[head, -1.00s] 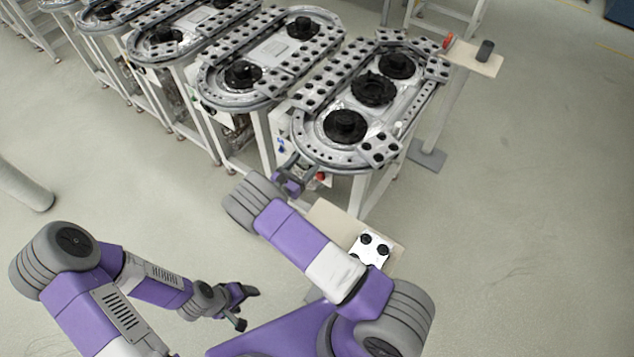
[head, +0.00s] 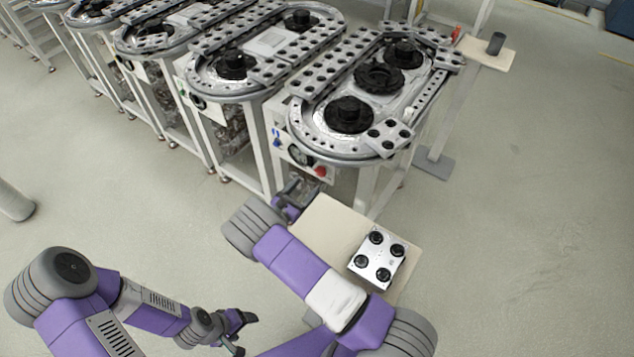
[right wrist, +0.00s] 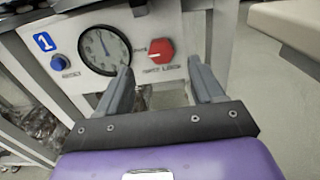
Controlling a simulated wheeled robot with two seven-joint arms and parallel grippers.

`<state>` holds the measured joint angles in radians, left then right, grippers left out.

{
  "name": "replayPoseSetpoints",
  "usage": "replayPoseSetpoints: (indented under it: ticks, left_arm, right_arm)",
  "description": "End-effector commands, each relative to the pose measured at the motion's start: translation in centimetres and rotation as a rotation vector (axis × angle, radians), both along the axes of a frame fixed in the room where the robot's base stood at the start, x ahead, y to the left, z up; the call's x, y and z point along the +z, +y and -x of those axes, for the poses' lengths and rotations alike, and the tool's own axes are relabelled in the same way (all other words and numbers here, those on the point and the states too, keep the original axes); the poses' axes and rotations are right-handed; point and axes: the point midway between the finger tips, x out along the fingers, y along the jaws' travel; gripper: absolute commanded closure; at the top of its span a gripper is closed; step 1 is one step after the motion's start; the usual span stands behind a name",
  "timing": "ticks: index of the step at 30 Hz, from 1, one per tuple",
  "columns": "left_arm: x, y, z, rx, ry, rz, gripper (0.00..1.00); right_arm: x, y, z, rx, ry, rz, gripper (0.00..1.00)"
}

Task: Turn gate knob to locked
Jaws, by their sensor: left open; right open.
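The red gate knob (right wrist: 160,50) sits on the white control panel (right wrist: 194,50), right of a round dial gauge (right wrist: 103,52), with lettering under it. In the head view the red knob (head: 320,171) shows at the front of the nearest ring track machine. My right gripper (right wrist: 163,85) is open and empty, its two fingers pointing toward the panel. The knob appears between and beyond the fingertips, not touched. In the head view my right gripper (head: 296,190) is just below the panel. My left gripper (head: 242,331) is open and empty, low and away from the machine.
A blue button (right wrist: 58,62) is left of the gauge. A beige side table (head: 325,226) with a plate of black round parts (head: 378,256) stands right of my right gripper. The ring track (head: 340,150) is above the panel.

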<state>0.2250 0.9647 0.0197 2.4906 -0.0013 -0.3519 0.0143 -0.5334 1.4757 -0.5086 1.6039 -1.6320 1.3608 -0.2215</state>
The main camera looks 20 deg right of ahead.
Motion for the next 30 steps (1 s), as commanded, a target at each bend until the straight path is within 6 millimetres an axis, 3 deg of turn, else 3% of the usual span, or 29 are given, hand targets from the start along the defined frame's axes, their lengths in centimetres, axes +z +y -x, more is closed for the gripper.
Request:
replayPoseSetpoints:
  ticks: [5, 18, 29, 30]
  left_arm:
    - [-0.6, 0.0, 0.0, 0.000, 0.000, 0.000, 0.30]
    - [-1.4, 0.0, 0.0, 0.000, 0.000, 0.000, 0.30]
    - [-1.4, 0.0, 0.0, 0.000, 0.000, 0.000, 0.30]
    - [-1.4, 0.0, 0.0, 0.000, 0.000, 0.000, 0.30]
  right_arm:
    - [-0.5, -0.7, -0.4, -0.003, -0.002, -0.001, 0.33]
    - [-0.4, -6.0, -3.5, -0.002, -0.003, -0.002, 0.33]
    - [-0.4, -6.5, -3.8, 0.000, -0.001, -0.001, 0.33]
    - [-0.4, -6.5, -3.8, 0.000, -0.001, -0.001, 0.38]
